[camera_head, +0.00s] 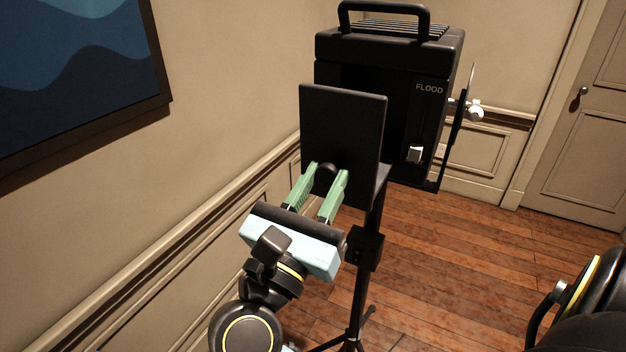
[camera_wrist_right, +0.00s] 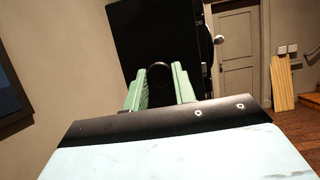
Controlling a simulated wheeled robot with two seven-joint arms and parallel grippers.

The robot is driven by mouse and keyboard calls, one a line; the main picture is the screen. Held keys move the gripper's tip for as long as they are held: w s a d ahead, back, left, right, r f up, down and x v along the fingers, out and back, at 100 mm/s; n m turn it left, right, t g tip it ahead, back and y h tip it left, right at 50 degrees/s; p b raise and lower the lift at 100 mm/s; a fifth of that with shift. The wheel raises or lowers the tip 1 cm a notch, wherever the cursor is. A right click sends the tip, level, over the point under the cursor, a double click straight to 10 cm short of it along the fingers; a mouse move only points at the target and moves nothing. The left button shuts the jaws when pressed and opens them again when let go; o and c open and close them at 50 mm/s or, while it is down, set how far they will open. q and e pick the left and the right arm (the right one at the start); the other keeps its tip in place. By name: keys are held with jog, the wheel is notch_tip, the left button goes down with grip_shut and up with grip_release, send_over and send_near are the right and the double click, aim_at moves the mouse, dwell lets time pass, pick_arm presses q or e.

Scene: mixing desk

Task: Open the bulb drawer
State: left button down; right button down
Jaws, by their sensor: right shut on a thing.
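The black lamp housing marked FLOOD (camera_head: 388,120) stands on a thin black stand. A flat black drawer front (camera_head: 342,125) stands out from the housing's left-hand face, with a strip of the drawer's side (camera_head: 381,180) showing behind it. My right gripper (camera_head: 328,173) reaches up from below, and its green fingers are shut on the round dark handle (camera_head: 327,171) of that front. In the right wrist view the handle (camera_wrist_right: 160,67) shows as a dark arc between the fingertips, before the black front (camera_wrist_right: 150,35). The drawer's inside is hidden. My left gripper is not in view.
The stand's pole (camera_head: 361,285) rises just right of my right gripper. A wall with wood trim (camera_head: 190,225) and a framed blue picture (camera_head: 75,60) lie on the left. Open wooden floor (camera_head: 450,260) and a door (camera_head: 590,130) are on the right.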

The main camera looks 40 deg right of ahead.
dwell(0.3)
jog(key=c, duration=1.4)
grip_release()
jog(key=shift+o, duration=1.3)
jog(key=p, duration=0.7)
send_near(324, 110)
jog(key=d+r, duration=0.2)
jog(key=r, duration=0.1)
jog(key=d+r, duration=0.3)
jog(key=shift+w+d, duration=0.15)
jog(key=shift+w, duration=0.05)
